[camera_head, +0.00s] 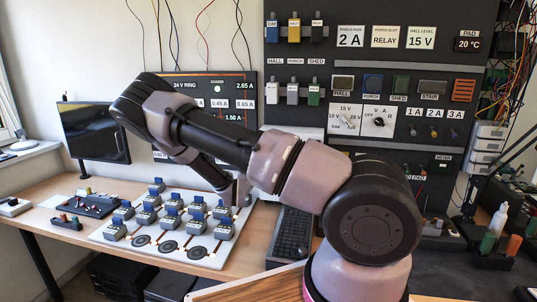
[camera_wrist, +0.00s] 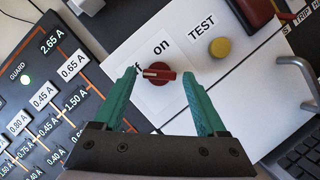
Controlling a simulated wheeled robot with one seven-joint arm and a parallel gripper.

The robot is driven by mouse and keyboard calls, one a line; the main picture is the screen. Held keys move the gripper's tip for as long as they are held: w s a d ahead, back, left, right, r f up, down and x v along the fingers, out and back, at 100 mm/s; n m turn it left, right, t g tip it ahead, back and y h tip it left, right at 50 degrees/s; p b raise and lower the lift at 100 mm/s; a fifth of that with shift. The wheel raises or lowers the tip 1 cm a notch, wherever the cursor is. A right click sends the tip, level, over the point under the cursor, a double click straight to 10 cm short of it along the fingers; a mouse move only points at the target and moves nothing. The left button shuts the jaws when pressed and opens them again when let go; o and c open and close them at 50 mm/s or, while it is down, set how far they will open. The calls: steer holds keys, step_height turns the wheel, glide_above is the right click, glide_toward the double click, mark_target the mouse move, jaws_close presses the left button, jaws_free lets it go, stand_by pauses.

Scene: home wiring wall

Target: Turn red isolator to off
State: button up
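The red isolator knob (camera_wrist: 158,73) sits on a white panel (camera_wrist: 240,75) in the wrist view. Its white mark lies on its left part and points left, towards the "off" label (camera_wrist: 132,68), which is partly hidden by my left finger. The "on" label (camera_wrist: 161,48) is above the knob. My gripper (camera_wrist: 160,77) is open, with one green finger on each side of the knob. Gaps show between the fingers and the knob, and I cannot see contact. In the head view my arm hides the isolator, and the gripper is hard to make out.
A yellow TEST button (camera_wrist: 220,47) sits right of the knob. A dark board with current labels (camera_wrist: 50,100) is close on the left. A keyboard (camera_wrist: 300,155) lies at the lower right.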

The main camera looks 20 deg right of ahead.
stand_by(0.3)
steer(key=v, duration=1)
steer(key=shift+s+a, duration=0.25)
steer(key=shift+a, duration=0.05)
steer(key=shift+f, duration=0.1)
steer(key=s+d+r+m+g+y, duration=0.3)
steer(key=s+d+r+m+g, duration=0.1)
steer(key=s+m+g, duration=0.35)
steer(key=s+d+r+m+g+y, duration=0.3)
steer(key=s+d+r+m+g, duration=0.1)
steer(key=s+m+g, duration=0.35)
steer(key=s+a+r+m+t+y, duration=0.2)
steer(key=s+a+r+t+y, duration=0.1)
steer(key=r, duration=0.4)
steer(key=s+a+r+m+t+y, duration=0.2)
steer(key=s+a+r+y, duration=0.1)
steer(key=r, duration=0.4)
steer(key=s+a+r+m+t+y, duration=0.1)
steer(key=s+a+r+t+y, duration=0.2)
steer(key=r+y, duration=0.3)
steer(key=shift+s+a+r+m+t, duration=0.3)
steer(key=shift+s+a+r+m, duration=0.1)
steer(key=shift+s+r, duration=0.35)
